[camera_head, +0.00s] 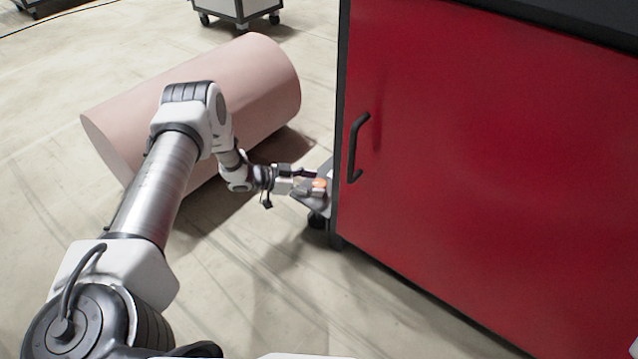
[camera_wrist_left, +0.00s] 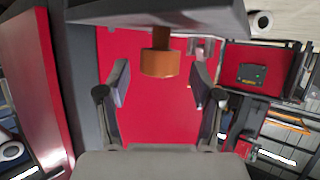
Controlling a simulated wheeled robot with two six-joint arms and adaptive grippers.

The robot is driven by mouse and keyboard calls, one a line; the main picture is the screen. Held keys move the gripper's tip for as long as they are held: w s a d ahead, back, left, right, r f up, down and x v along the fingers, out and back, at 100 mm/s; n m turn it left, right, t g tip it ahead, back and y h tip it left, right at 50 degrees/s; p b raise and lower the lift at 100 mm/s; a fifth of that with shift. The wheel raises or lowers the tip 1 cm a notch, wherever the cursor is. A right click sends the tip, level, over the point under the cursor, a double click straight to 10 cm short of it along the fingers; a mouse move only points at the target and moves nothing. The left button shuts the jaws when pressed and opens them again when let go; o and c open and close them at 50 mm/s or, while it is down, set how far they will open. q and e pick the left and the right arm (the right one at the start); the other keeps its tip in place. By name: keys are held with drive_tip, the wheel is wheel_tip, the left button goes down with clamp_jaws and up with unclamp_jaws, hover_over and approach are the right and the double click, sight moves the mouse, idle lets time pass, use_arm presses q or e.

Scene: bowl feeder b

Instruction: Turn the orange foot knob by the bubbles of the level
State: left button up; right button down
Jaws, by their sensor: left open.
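The orange foot knob (camera_wrist_left: 158,65) sits under a grey plate (camera_wrist_left: 160,12) in the left wrist view. It also shows as a small orange spot (camera_head: 319,184) at the red cabinet's near left corner in the head view. My left gripper (camera_wrist_left: 160,84) is open, one finger on each side of the knob in the picture. I cannot tell whether either finger touches it. In the head view my left gripper (camera_head: 306,181) is small, reaching right to the cabinet's corner. I see no level or bubbles. My right gripper is not in view.
A red cabinet (camera_head: 480,130) with a black handle (camera_head: 354,148) fills the right side. A caster (camera_head: 318,219) stands under its corner. A large pink cylinder (camera_head: 240,80) lies on the floor behind my left arm. The floor in front is clear.

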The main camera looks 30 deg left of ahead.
use_arm(q)
drive_tip(key=v, duration=1)
